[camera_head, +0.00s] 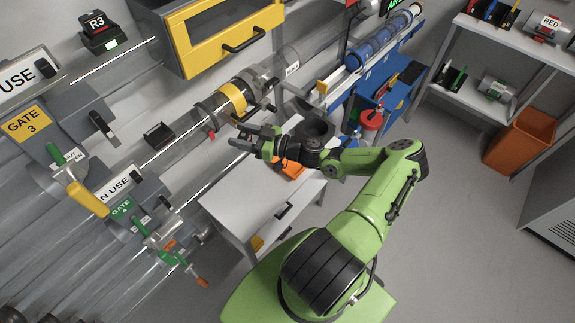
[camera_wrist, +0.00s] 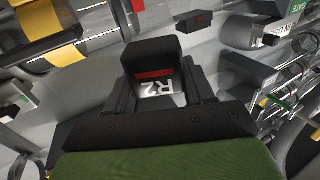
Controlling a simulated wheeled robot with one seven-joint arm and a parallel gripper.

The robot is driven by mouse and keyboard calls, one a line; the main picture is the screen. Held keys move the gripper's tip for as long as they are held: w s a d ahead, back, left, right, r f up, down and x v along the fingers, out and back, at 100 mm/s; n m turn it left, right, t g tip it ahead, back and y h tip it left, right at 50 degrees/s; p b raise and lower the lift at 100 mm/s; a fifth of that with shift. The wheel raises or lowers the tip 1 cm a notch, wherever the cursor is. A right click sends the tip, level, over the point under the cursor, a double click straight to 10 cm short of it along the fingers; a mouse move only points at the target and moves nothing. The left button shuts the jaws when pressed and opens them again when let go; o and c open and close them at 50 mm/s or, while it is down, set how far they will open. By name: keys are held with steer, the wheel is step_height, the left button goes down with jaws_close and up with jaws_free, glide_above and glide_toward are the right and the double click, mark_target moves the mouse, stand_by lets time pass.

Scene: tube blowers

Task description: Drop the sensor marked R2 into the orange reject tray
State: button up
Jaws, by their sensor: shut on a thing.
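The sensor marked R2 (camera_wrist: 152,58) is a black block with a red stripe and a pale face, its label upside down in the wrist view. My gripper (camera_wrist: 160,92) is shut on it, one finger on each side. In the head view my gripper (camera_head: 240,135) is in front of the clear tube with the yellow band; the sensor is hard to make out there. An orange tray-like thing (camera_head: 291,169) lies on the white cabinet just below my wrist, partly hidden by it. I cannot tell for sure that it is the reject tray.
The white cabinet top (camera_head: 235,195) has bare room left of the orange thing. A dark round cup (camera_head: 316,128) stands behind my wrist. A sensor marked R3 (camera_head: 97,22) sits at upper left. A larger orange bin (camera_head: 520,143) stands at right under shelves.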

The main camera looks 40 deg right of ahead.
steer(key=s+d+f+m+t+h+b, duration=0.1)
steer(key=d+f+h+b, duration=0.3)
steer(key=d+f, duration=0.5)
steer(key=s+d+f+m+t+h+b, duration=0.1)
steer(key=d+f+m+h+b, duration=0.3)
steer(key=d+f, duration=0.5)
steer(key=s+f+b, duration=0.1)
steer(key=b, duration=0.1)
steer(key=shift+s+d+b, duration=0.15)
steer(key=shift+s+b, duration=0.15)
steer(key=shift+b, duration=0.1)
steer(key=o, duration=1.1)
steer(key=s+p, duration=0.1)
steer(key=s, duration=1.4)
steer(key=shift+s, duration=0.4)
